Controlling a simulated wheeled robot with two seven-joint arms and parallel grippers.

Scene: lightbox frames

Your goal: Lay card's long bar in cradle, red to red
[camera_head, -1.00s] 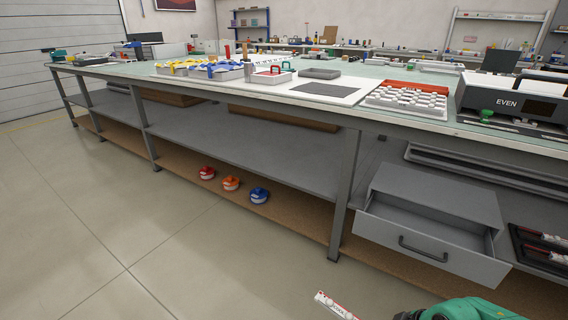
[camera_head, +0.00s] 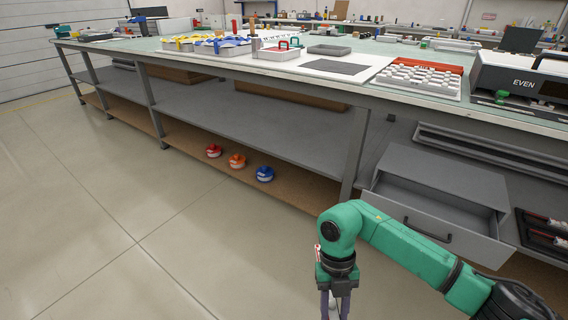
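My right gripper (camera_head: 335,303) hangs at the bottom of the head view, fingers pointing down, over the floor in front of the bench. A white bar with red marks shows only in small part: a red and white bit (camera_head: 318,253) left of my wrist and white between the fingers. It appears held in the gripper; the rest is hidden behind my arm. Other red and white bars (camera_head: 545,220) lie in black trays on the lower shelf at right. I cannot pick out the cradle or the card for certain. My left gripper is not in view.
The long bench (camera_head: 390,97) carries a device reading EVEN (camera_head: 525,85), a red-backed rack of white pieces (camera_head: 425,78) and several trays. An open grey drawer (camera_head: 440,205) juts out below, behind my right arm. Three round pots (camera_head: 237,161) sit on the lower shelf. Floor at left is clear.

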